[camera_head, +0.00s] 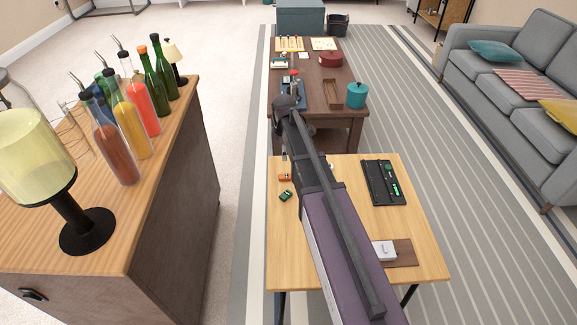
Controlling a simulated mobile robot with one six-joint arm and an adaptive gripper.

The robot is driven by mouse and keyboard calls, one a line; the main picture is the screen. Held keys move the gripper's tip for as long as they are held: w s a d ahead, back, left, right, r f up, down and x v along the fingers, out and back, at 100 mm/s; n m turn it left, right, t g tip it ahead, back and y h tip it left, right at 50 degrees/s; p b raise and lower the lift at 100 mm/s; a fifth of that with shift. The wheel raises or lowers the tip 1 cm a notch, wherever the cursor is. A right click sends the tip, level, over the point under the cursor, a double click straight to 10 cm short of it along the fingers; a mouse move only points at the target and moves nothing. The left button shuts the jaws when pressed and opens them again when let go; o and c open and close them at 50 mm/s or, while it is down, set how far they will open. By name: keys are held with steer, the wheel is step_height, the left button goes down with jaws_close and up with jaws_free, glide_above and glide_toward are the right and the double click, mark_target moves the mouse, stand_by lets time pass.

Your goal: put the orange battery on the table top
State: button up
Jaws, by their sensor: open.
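A small orange object with a dark end, which looks like the orange battery (285,177), lies near the left edge of the light wood table top (345,173). A small green piece (286,195) lies just in front of it. My dark arm reaches over the table from the lower right and covers its middle. My gripper (284,157) is mostly hidden by the arm; a small grey tip shows just beyond the orange object. The gripper is open, and nothing shows held in it.
A black tray with green pieces (383,183) and a white box on a brown board (385,251) are right of my arm. A dark wood table (345,75) with several items stands beyond. A bar counter (165,165) with bottles and a lamp is at left; a grey sofa (510,85) is at right.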

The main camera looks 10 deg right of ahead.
steer(key=s+m, duration=1.5)
steer(key=s, duration=0.7)
steer(key=shift+a+m, duration=0.2)
steer(key=shift+m, duration=0.1)
steer(key=shift+s, duration=0.1)
